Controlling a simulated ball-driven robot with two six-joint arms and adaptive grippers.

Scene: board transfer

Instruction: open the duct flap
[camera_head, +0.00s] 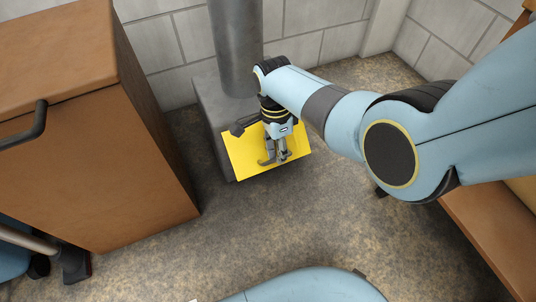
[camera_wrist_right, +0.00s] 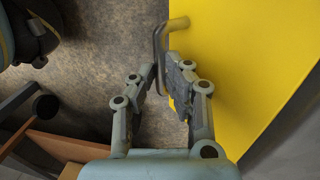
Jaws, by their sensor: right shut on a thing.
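The duct flap (camera_head: 242,155) is a yellow panel on the front of a grey duct box (camera_head: 212,108) at the foot of a round metal pipe. I cannot tell whether it stands ajar. In the right wrist view the flap (camera_wrist_right: 245,60) fills the right side, with a bar handle (camera_wrist_right: 179,24) sticking out from it. My right gripper (camera_head: 276,160) is in front of the flap and hides part of it. In the wrist view its fingers (camera_wrist_right: 162,76) are shut on the handle, one on each side. My left gripper is not in view.
A brown wooden cabinet (camera_head: 60,130) with a dark handle (camera_head: 25,128) stands close at the left. A brown wooden piece (camera_head: 485,225) is at the right. A pale block wall (camera_head: 165,45) is behind the duct. The mottled floor (camera_head: 200,245) in front of the flap is clear.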

